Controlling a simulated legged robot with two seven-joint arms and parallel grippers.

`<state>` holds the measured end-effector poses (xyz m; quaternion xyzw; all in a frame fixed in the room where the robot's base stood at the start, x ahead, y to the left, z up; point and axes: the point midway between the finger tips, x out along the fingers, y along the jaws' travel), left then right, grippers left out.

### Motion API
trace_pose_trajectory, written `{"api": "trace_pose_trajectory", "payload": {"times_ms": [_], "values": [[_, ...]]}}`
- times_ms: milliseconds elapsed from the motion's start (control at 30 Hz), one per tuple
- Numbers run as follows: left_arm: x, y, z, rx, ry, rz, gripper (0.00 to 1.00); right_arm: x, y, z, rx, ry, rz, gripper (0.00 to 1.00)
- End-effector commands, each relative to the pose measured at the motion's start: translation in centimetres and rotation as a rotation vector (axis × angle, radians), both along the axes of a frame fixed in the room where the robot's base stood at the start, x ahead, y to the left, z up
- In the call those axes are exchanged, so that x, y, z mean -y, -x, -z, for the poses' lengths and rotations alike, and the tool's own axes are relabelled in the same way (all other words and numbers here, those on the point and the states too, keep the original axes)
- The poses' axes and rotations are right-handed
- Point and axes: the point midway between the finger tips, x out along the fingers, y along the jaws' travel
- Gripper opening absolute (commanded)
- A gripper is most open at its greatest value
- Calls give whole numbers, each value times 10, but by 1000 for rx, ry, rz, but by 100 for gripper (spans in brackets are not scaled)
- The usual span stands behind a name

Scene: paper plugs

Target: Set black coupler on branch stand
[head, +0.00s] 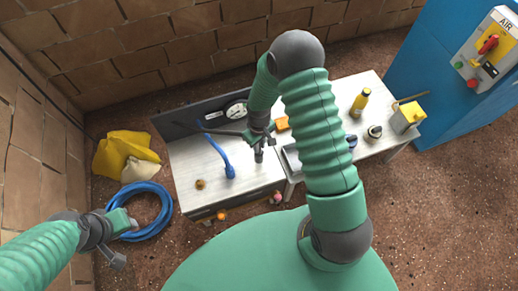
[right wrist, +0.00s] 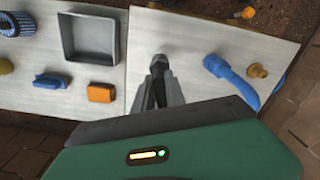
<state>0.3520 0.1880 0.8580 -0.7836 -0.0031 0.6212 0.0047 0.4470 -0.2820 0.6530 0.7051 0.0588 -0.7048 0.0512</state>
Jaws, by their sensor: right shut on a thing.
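My right gripper (head: 258,152) is over the left part of the white workbench. In the right wrist view its fingers (right wrist: 160,92) are shut on a slim dark piece with a grey end (right wrist: 160,62), which seems to be the black coupler. Its lower part is hidden between the fingers, and I cannot tell whether its end touches the bench. I cannot single out a branch stand for certain. My left gripper (head: 119,240) is off the bench at the left; its jaws are unclear.
A brass fitting (right wrist: 257,71), grey tray (right wrist: 68,50), orange block (right wrist: 101,93) and blue block (right wrist: 50,81) lie on the bench. A coiled blue hose (head: 160,193) and yellow bags (head: 125,152) lie on the floor. Bare bench surrounds the held piece.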

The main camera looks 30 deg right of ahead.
Motion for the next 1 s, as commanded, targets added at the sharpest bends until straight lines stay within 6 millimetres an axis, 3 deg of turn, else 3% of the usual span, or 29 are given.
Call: {"api": "trace_pose_trajectory", "payload": {"times_ms": [167, 500, 533, 667, 1000], "values": [[0, 0, 7, 0, 0, -1, 36, -4, 1, 30, -3, 1, -3, 0], [0, 0, 8, 0, 0, -1, 36, 0, 0, 35, 0, -1, -1, 0], [0, 0, 7, 0, 0, -1, 36, 0, 0, 34, 0, -1, -1, 19], [0, 0, 7, 0, 0, -1, 36, -1, 0, 33, 0, -1, -1, 36], [0, 0, 4, 0, 0, -1, 36, -2, 0, 29, 0, 0, -1, 37]]}}
